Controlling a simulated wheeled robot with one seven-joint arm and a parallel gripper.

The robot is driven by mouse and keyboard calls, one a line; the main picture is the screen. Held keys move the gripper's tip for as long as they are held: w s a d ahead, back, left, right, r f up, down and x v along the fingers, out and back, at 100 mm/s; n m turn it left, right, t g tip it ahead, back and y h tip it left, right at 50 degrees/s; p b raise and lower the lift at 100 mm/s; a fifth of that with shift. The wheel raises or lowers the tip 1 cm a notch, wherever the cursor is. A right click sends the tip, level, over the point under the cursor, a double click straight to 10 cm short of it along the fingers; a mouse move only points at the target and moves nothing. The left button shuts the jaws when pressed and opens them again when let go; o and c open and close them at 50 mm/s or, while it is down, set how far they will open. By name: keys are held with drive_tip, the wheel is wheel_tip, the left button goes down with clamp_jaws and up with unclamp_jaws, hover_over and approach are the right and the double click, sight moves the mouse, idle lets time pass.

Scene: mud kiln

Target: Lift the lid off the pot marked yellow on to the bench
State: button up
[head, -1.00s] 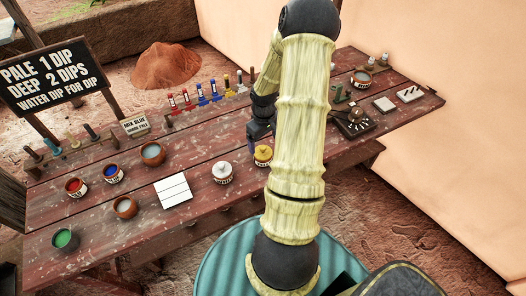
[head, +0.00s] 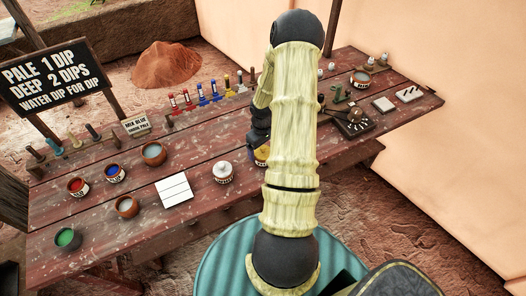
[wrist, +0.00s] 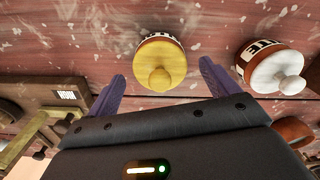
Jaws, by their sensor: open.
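The pot marked yellow (wrist: 160,36) stands upright on the bench with its yellow lid (wrist: 167,58) and round knob on top. In the head view the fingers are largely hidden by my arm.
A white-lidded pot (head: 223,173) stands just left of the yellow pot, close to one finger in the wrist view (wrist: 276,66). A dark tool block (head: 355,122) is to the right. Bare bench (head: 205,214) shows in front.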

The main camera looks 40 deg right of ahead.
sight(262, 147)
drive_tip(key=c, duration=1.1)
drive_tip(key=shift+o, duration=0.2)
drive_tip(key=shift+r, duration=0.1)
wheel_tip(262, 147, up, 10)
drive_tip(key=shift+f+b, duration=0.1)
drive_tip(key=shift+b, duration=0.35)
drive_tip(key=shift+a, duration=0.1)
